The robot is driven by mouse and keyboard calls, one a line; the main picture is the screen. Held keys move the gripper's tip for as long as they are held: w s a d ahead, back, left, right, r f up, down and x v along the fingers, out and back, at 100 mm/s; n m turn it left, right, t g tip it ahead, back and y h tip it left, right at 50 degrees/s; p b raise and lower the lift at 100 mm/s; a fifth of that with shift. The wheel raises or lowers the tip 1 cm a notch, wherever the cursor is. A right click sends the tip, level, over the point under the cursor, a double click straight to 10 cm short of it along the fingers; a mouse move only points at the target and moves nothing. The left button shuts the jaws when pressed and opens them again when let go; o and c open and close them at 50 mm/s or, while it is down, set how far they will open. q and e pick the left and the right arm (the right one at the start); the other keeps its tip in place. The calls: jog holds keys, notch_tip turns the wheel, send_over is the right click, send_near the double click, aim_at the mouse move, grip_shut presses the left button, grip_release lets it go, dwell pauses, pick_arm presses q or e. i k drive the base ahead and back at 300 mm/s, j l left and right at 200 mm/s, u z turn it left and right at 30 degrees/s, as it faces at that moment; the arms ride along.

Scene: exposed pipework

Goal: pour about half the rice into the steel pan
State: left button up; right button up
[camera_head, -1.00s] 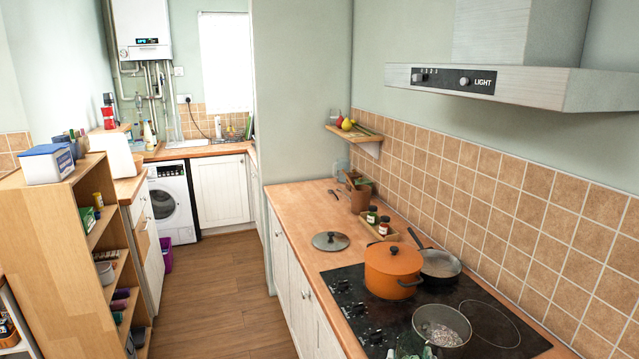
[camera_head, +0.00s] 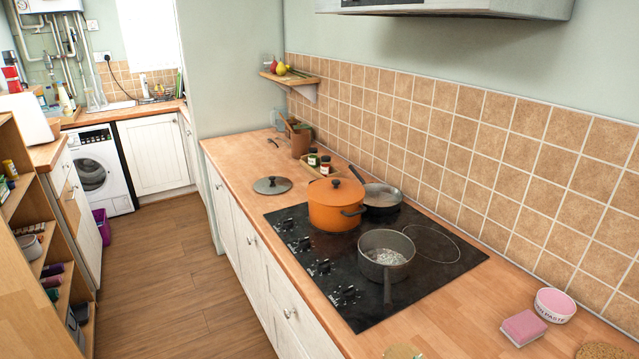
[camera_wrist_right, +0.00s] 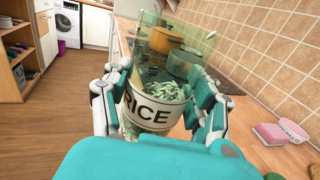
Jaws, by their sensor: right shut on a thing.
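The right wrist view shows a clear glass jar labelled RICE (camera_wrist_right: 150,112), with rice (camera_wrist_right: 165,88) inside. My right gripper (camera_wrist_right: 155,85) is shut around the jar's sides. I cannot tell exactly how far the jar tilts. A grey metal saucepan (camera_head: 372,268), which looks like the steel pan, stands on the front of the black hob in the head view, with whitish speckled grains (camera_head: 388,256) in its bottom. Its handle points toward the front. It appears partly behind the jar's glass in the wrist view. My left gripper is out of view.
An orange pot (camera_head: 334,210) and a dark frying pan (camera_head: 382,199) stand behind the saucepan on the hob (camera_head: 330,285). A glass lid (camera_head: 272,185) lies left. A pink sponge (camera_head: 523,328) and white-and-pink bowl (camera_head: 555,305) sit right. The tiled wall bounds the counter.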

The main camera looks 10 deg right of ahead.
aim_at(387, 274)
jog(key=i+j+z, duration=0.1)
jog(key=z, duration=0.3)
jog(key=i+j+z, duration=0.1)
jog(key=z, duration=0.3)
jog(key=i+j+z, duration=0.1)
jog(key=j, duration=0.25)
jog(key=i+j+z, duration=0.1)
jog(key=i+j, duration=0.15)
jog(key=j, duration=0.15)
jog(key=i+j+z, duration=0.1)
jog(key=j, duration=0.3)
jog(key=i+j+z, duration=0.1)
jog(key=j, duration=0.3)
jog(key=i+j+z, duration=0.1)
jog(key=j, duration=0.35)
jog(key=i+j, duration=0.15)
jog(key=i, duration=0.4)
